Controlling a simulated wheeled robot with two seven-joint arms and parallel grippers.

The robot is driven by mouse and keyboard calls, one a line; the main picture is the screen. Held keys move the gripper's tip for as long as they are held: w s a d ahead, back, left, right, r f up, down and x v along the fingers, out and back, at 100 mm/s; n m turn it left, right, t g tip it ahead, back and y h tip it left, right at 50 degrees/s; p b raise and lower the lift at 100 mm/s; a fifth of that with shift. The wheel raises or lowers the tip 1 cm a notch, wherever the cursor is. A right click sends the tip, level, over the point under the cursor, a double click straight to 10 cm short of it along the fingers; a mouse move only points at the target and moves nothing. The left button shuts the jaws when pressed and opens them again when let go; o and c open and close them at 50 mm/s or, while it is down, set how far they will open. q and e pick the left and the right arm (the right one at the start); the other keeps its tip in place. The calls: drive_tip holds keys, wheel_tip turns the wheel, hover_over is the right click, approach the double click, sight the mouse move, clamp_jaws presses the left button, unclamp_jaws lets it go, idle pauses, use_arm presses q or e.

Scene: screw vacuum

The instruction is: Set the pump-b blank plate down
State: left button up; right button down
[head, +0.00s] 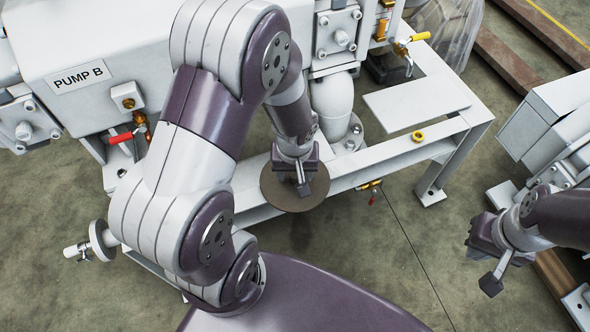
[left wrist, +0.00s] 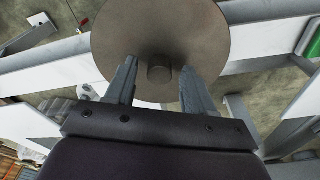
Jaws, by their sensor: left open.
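The pump-b blank plate is a round brown-grey disc (head: 280,197) below my left gripper in the head view. It appears to lie flat across a white rail of the pump frame, though its underside contact is hidden. In the left wrist view the plate (left wrist: 160,28) shows a short round knob (left wrist: 159,69) at its near side. My left gripper (head: 303,187) is open, with its two fingers (left wrist: 159,70) apart on either side of the knob. My right gripper (head: 489,264) hangs over the floor at the right, far from the plate; its jaw gap is unclear.
The white pump body labelled PUMP B (head: 82,77) stands behind. A white frame (head: 390,153) runs to the right with a brass ring (head: 417,136) on it. A yellow-handled valve (head: 411,41) and red-handled valve (head: 121,138) stick out nearby. Open floor (head: 400,240) lies right of the frame.

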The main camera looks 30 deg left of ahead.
use_arm(q)
drive_tip(key=s+d+r+m+p, duration=0.1)
drive_tip(key=s+r+m+p, duration=0.1)
drive_tip(key=r, duration=0.5)
drive_tip(key=s+d+r+m+p, duration=0.1)
drive_tip(key=s+r+m+p, duration=0.1)
drive_tip(key=r, duration=0.6)
drive_tip(key=shift+d+m+h+p, duration=0.15)
drive_tip(key=shift+m+h+p, duration=0.15)
drive_tip(key=shift+m+p, duration=0.45)
drive_tip(key=shift+s, duration=0.1)
